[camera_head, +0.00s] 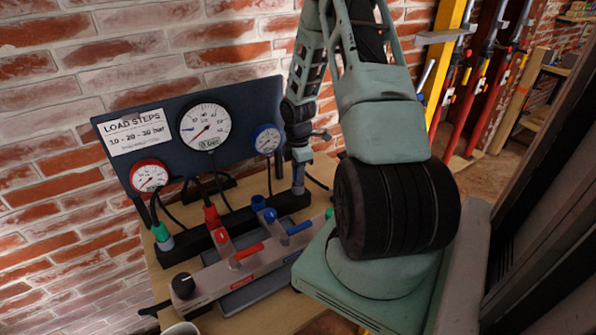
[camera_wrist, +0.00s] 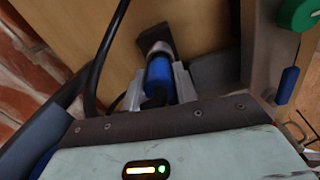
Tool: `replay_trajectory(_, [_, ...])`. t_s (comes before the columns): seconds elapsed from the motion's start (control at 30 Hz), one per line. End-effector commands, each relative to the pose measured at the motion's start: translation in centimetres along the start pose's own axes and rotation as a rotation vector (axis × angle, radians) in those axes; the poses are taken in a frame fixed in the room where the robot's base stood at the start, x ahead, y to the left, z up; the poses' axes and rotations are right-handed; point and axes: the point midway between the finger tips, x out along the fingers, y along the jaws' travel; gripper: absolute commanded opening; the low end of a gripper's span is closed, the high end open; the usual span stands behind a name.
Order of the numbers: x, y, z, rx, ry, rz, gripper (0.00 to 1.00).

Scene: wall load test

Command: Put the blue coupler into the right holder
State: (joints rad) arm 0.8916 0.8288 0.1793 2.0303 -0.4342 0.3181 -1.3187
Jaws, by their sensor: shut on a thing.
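My gripper (camera_wrist: 157,92) is shut on the blue coupler (camera_wrist: 158,76), with one finger on each side of it in the wrist view. A metal collar (camera_wrist: 157,48) shows at the coupler's far end, against a dark part (camera_wrist: 156,34). I cannot tell whether the coupler touches or sits in that part. A red coupler (camera_head: 212,215) and a green-topped coupler (camera_head: 162,234) stand along the rail to the left.
A dark gauge board (camera_head: 95,140) stands behind the rail, against the brick wall. In front is a valve block (camera_head: 205,287) with red and blue levers. Black hoses (camera_wrist: 108,50) run close to my gripper. A green knob (camera_wrist: 299,13) is at the wrist view's upper right.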

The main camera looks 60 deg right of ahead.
Motion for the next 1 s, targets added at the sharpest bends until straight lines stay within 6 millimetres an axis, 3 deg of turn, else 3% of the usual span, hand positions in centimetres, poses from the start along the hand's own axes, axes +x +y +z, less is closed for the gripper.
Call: replay_trajectory(1.0, [1.3, 0.0, 0.0, 0.0, 0.0, 0.0, 0.06])
